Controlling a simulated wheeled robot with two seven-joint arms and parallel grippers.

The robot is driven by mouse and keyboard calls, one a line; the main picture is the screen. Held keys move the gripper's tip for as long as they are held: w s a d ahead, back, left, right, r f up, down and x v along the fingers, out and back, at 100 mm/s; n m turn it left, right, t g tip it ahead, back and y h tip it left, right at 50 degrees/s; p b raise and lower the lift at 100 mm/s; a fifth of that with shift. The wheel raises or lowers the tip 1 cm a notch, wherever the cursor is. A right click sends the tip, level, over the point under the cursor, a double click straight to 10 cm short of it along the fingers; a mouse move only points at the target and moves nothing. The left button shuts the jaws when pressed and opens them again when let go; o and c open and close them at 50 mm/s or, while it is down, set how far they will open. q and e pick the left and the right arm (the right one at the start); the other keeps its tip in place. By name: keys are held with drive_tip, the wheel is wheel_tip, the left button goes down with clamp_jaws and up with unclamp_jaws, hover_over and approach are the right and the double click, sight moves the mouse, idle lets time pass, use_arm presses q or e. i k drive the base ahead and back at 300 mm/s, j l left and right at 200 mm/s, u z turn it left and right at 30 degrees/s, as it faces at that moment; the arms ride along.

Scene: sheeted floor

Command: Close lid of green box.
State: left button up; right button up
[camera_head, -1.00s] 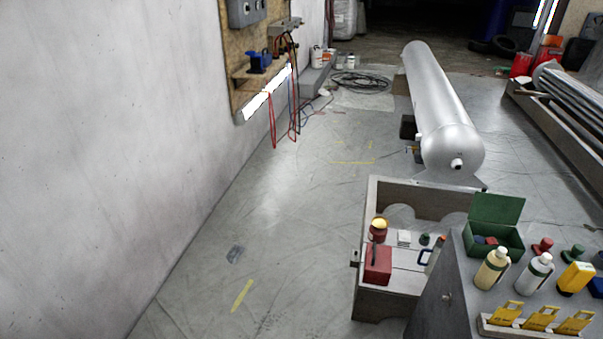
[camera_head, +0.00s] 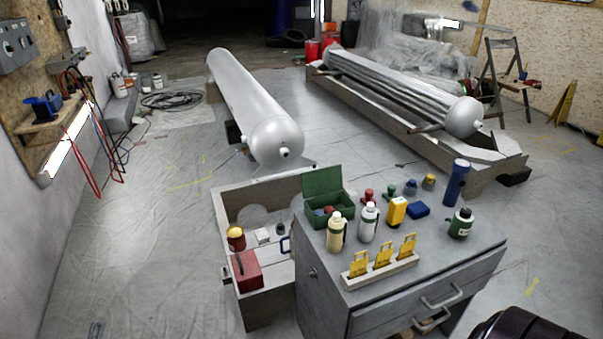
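The green box (camera_head: 331,213) sits on the back left corner of the grey cabinet top. Its green lid (camera_head: 322,180) stands up at the back, open. Small red and blue things (camera_head: 325,210) show inside the box. Neither of my grippers shows in the head view.
White and cream bottles (camera_head: 368,222), yellow tags in a holder (camera_head: 381,267) and other small items crowd the grey cabinet (camera_head: 420,262). A low wooden crate (camera_head: 266,309) stands left of it. Large grey cylinders (camera_head: 255,110) lie behind. Floor at left is clear.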

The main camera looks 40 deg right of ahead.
sight(328, 180)
drive_tip(key=i+j+u, duration=0.15)
drive_tip(key=i+u, duration=0.25)
drive_tip(key=i, duration=0.25)
drive_tip(key=i+u, duration=0.4)
drive_tip(key=i, duration=0.25)
drive_tip(key=i+z, duration=0.4)
drive_tip(key=i, duration=0.25)
drive_tip(key=i+j+z, duration=0.25)
drive_tip(key=i+z, duration=0.15)
drive_tip(key=i, duration=0.2)
drive_tip(key=i+z, duration=0.2)
drive_tip(key=z, duration=0.3)
drive_tip(key=i+z, duration=0.25)
drive_tip(key=z, duration=0.25)
drive_tip(key=i+j+z, duration=0.15)
drive_tip(key=z, duration=0.35)
drive_tip(key=i+j+z, duration=0.2)
drive_tip(key=z, duration=0.3)
drive_tip(key=i+j+z, duration=0.15)
drive_tip(key=j+z, duration=0.15)
drive_tip(key=z, duration=0.2)
drive_tip(key=i+j+z, duration=0.2)
drive_tip(key=z, duration=0.3)
drive_tip(key=i+j+z, duration=0.15)
drive_tip(key=j+z, duration=0.2)
drive_tip(key=z, duration=0.15)
drive_tip(key=i+j+z, duration=0.1)
drive_tip(key=j+z, duration=0.65)
drive_tip(key=z, duration=0.2)
drive_tip(key=i, duration=0.05)
